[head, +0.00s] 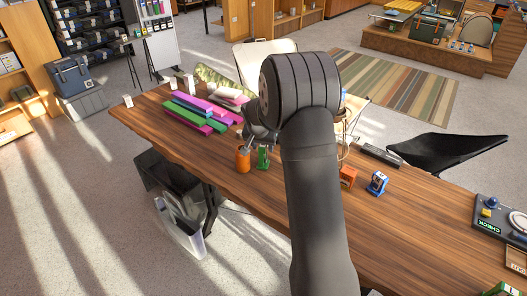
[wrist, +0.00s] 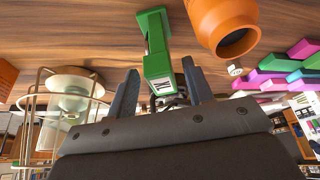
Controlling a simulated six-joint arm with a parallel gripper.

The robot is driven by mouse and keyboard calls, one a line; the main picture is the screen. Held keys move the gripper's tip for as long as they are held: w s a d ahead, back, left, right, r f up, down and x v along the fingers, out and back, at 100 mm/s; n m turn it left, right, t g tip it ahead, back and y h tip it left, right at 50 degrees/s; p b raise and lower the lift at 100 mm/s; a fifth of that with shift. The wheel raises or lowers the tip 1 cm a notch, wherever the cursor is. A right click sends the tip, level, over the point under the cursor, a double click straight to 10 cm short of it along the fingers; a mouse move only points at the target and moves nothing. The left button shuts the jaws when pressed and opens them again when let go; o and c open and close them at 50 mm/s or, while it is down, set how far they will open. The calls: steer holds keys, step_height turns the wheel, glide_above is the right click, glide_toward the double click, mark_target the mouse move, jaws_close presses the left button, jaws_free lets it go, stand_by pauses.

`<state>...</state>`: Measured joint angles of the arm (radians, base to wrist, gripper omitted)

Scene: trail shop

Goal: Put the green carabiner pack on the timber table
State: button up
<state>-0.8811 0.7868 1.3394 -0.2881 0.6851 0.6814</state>
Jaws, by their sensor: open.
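The green carabiner pack (head: 263,157) stands upright on the timber table (head: 425,222), near its front edge. In the wrist view the pack (wrist: 157,50) rises from the wood between my fingertips, with a dark mark on its end face. My gripper (wrist: 158,78) is open, with one finger on each side of the pack. A gap shows beside at least the right finger; I cannot tell whether the left one touches. In the head view my arm hides part of the table, and my gripper (head: 260,134) is just behind and above the pack.
An orange jar (head: 243,159) stands close beside the pack. Purple and green boxes (head: 200,112) lie farther left. An orange pack (head: 347,177) and a blue pack (head: 378,183) stand right of my arm. A wire-framed glass item (wrist: 68,95) is left of my gripper. Bare wood lies toward the right.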

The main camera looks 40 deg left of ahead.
steer(key=v, duration=0.7)
steer(key=x, duration=1.2)
steer(key=shift+f, duration=0.3)
step_height(320, 180, up, 3)
steer(key=shift+r, duration=0.6)
